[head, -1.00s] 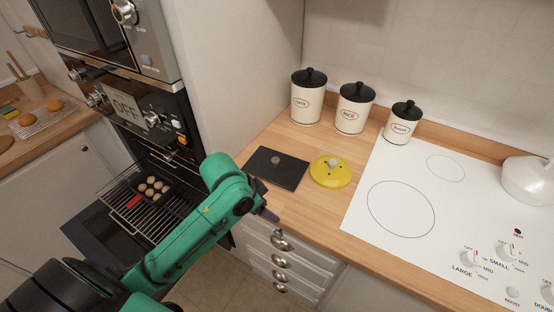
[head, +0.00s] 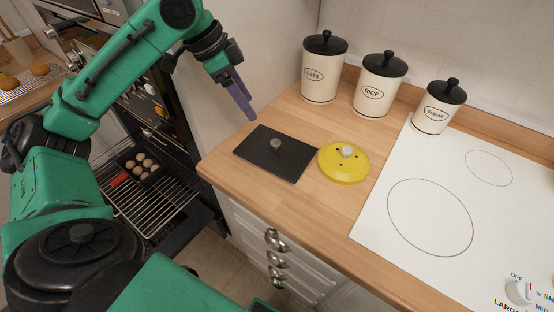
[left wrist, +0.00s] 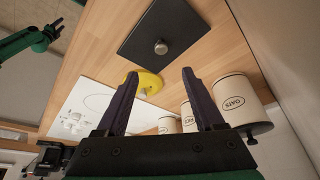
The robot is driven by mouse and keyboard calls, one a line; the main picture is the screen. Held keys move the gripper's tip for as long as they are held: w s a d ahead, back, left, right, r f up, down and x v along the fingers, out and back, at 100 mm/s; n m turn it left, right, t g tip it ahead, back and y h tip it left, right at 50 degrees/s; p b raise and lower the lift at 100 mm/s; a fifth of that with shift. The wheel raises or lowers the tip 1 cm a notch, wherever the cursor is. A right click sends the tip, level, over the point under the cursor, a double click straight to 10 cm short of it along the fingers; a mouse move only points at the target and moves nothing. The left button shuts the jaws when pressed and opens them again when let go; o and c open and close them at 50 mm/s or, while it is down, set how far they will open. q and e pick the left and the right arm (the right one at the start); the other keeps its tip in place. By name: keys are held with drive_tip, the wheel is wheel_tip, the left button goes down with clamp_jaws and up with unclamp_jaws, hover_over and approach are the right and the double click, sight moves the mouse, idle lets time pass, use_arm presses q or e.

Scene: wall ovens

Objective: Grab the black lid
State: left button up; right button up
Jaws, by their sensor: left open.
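The black lid (head: 262,158) is a flat dark rectangle with a small round metal knob (head: 276,144). It lies on the wooden counter, left of the yellow round lid. It also shows at the top of the left wrist view (left wrist: 176,22), with its knob (left wrist: 161,47) facing the camera. My left gripper (head: 246,104) is above the counter, behind and a little left of the black lid, with its purple fingers pointing down. In the left wrist view its fingers (left wrist: 158,92) are apart with nothing between them.
A yellow lid (head: 343,168) lies right of the black lid. Canisters for oats (head: 322,75), rice (head: 378,92) and sugar (head: 434,112) stand along the wall. A white cooktop (head: 390,205) is at the right. An open oven with a rack (head: 160,205) is at the left.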

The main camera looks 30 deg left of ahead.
sight(275, 142)
use_arm(q)
drive_tip(key=p+x, duration=0.1)
drive_tip(key=x, duration=1.3)
drive_tip(key=shift+w+d+f, duration=0.15)
drive_tip(key=shift+w, duration=0.1)
clamp_jaws()
